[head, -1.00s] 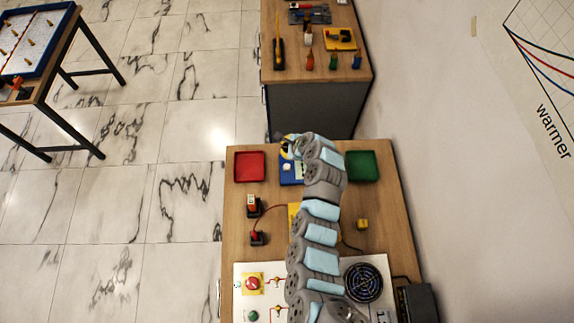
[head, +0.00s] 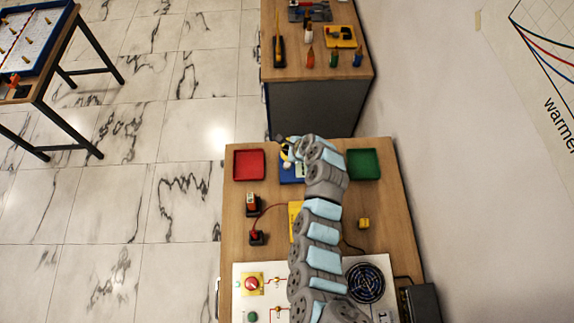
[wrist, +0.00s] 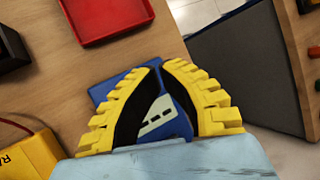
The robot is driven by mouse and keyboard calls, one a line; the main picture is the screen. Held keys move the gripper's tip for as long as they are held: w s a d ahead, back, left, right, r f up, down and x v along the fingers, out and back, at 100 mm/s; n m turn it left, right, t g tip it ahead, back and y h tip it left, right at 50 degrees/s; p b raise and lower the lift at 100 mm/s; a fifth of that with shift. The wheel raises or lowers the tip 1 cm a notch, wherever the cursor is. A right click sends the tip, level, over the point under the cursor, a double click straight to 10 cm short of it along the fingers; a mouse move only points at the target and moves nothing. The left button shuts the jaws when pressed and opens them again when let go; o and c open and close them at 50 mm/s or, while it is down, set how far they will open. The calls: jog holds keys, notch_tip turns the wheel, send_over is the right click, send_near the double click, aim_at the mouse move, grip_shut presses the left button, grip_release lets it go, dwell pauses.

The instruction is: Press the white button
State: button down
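The blue box (head: 289,179) lies on the wooden table between the red and green trays; it also shows in the wrist view (wrist: 181,126), with a pale display plate (wrist: 158,118) on it. My gripper (wrist: 164,64) has yellow ridged fingers with black inner sides. Its fingertips meet above the blue box, with nothing visible between them. In the head view, my gripper (head: 286,154) is at the far edge of the box, and my arm covers the box's right part. I cannot make out the white button clearly now; the fingers hide part of the box top in the wrist view.
A red tray (head: 249,165) stands left of the box, a green tray (head: 364,165) right. A second table (head: 280,80) stands beyond a gap.

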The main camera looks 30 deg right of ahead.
jog(key=shift+f+b, duration=1.5)
jog(key=shift+f, duration=1.3)
jog(key=shift+f, duration=0.4)
jog(key=shift+f+b, duration=0.5)
jog(key=shift+r, duration=0.1)
jog(key=shift+r+p, duration=0.75)
jog(key=shift+r, duration=0.1)
jog(key=shift+r+p, duration=1.8)
jog(key=shift+r, duration=0.75)
